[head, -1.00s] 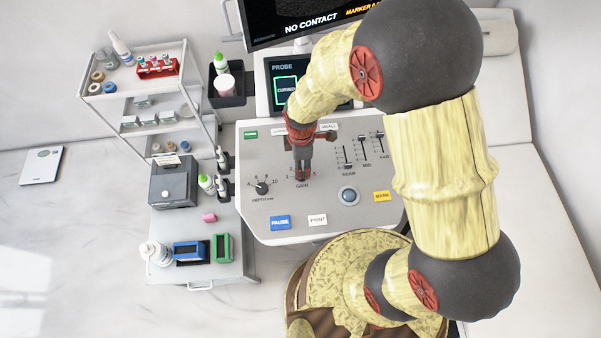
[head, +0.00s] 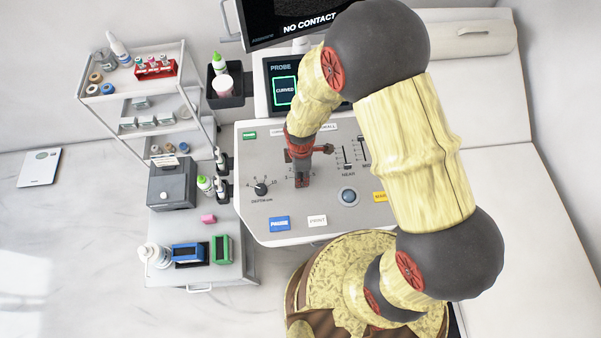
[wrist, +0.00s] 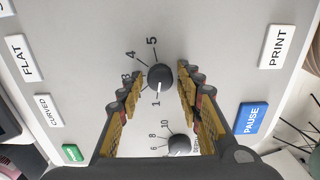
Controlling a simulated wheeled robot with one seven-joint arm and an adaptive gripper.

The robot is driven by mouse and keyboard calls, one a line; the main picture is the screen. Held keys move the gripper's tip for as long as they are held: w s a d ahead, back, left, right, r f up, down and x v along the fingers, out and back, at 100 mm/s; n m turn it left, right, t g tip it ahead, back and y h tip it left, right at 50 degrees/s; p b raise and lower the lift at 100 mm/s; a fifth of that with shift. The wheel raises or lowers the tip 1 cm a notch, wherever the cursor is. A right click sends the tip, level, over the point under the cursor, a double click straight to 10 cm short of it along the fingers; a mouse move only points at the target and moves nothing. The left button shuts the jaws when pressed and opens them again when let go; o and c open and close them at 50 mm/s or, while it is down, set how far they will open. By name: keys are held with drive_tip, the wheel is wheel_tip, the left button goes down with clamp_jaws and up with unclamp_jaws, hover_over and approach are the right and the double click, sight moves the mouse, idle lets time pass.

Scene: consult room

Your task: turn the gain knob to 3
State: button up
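The gain knob (wrist: 160,78) is black and round with a white pointer, in the middle of the wrist view. The pointer faces down in that view, toward the printed 1 (wrist: 156,103). The 3, 4 and 5 run up around its left side and top; the 2 is hard to make out. My gripper (wrist: 160,86) is open, with one finger on each side of the knob and a small gap showing on both sides. In the head view my gripper (head: 302,182) points down onto the console (head: 258,218) and hides the knob.
The depth knob (head: 261,189) is close on the left and also shows low in the wrist view (wrist: 178,145). Sliders (head: 347,158) and a trackball (head: 348,196) are on the right. Blue PAUSE (head: 279,223) and white PRINT (head: 317,221) keys lie in front.

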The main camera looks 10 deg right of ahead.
clamp_jaws()
drive_tip(key=shift+m, duration=0.3)
drive_tip(key=m, duration=1.1)
drive_tip(key=shift+m, duration=2.1)
